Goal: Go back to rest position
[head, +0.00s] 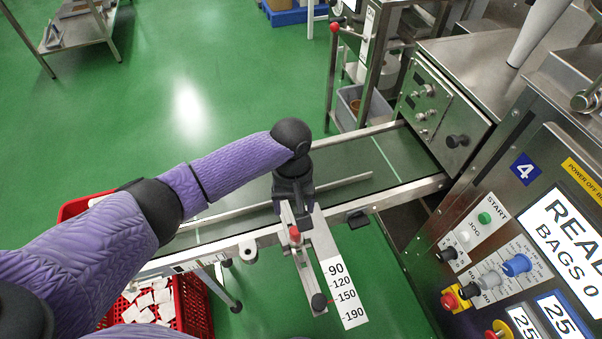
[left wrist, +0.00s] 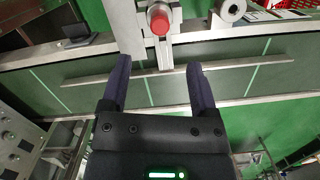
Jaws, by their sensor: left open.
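My left arm reaches in from the left in the head view, with its dark left gripper (head: 293,196) above the conveyor. In the left wrist view the two fingers of the left gripper (left wrist: 158,66) stand wide apart with nothing held between them. Beyond the fingertips is a red knob (left wrist: 159,20) on a metal bracket at the conveyor's side; the red knob (head: 295,234) also shows just below the gripper in the head view. I cannot tell whether the gripper touches the bracket. My right gripper is not in view.
The conveyor belt (head: 372,157) runs into the packing machine (head: 521,159) on the right. A scale plate (head: 344,291) with numbers sticks out from the conveyor's near side. A red crate (head: 193,300) with white teabags stands low at the left. Green floor is open behind.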

